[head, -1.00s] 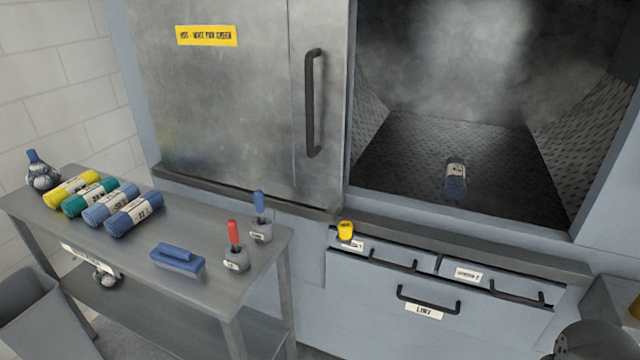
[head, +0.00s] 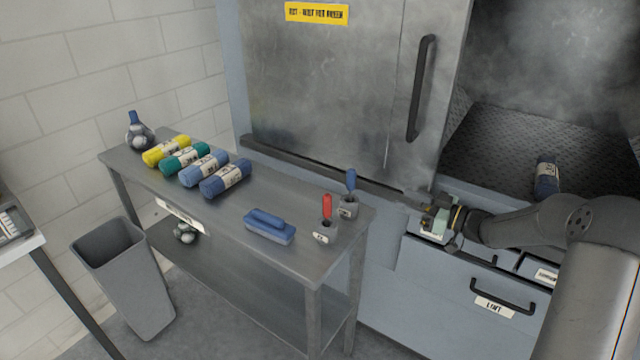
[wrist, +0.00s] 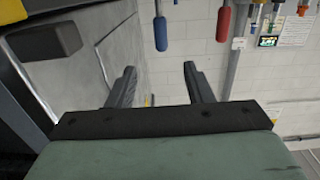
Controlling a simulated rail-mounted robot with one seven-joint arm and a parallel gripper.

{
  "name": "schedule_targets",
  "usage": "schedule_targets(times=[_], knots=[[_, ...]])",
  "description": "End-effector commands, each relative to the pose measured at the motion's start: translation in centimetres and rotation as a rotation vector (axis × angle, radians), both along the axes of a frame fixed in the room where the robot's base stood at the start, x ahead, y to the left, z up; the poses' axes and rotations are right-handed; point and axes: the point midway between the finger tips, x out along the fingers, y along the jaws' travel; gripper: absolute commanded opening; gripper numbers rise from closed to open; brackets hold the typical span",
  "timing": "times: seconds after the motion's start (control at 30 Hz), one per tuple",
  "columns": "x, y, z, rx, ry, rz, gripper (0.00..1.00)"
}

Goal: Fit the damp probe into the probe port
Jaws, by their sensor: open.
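Two probe-like tools stand upright in grey holders at the right end of the steel table. One has a red handle (head: 327,207), the other a blue handle (head: 351,181); the holder labels are too small to read, so I cannot tell which is the damp probe. My gripper (head: 414,199) is open and empty, to the right of the blue handle and apart from it. In the wrist view, the blue handle (wrist: 161,33) and red handle (wrist: 223,22) show beyond my open fingers (wrist: 158,80). I cannot identify the probe port.
The table (head: 280,262) also holds a blue brush (head: 269,226), several rolled cloths (head: 226,179) and a bottle (head: 139,131). A grey bin (head: 125,275) stands at left. The washer door (head: 330,90) and lint drawer (head: 480,295) are right of the table. A blue roll (head: 546,181) lies inside the washer.

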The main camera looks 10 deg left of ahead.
Motion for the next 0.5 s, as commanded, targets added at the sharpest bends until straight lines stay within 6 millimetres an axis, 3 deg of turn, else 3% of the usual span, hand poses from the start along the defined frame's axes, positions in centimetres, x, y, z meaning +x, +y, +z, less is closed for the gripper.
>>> schedule_targets(times=[0.17,0.5], knots=[[0.6,2.1,0.2,0.013,-0.001,0.024,0.47],[3.5,8.8,0.2,0.012,0.0,0.021,0.47]])
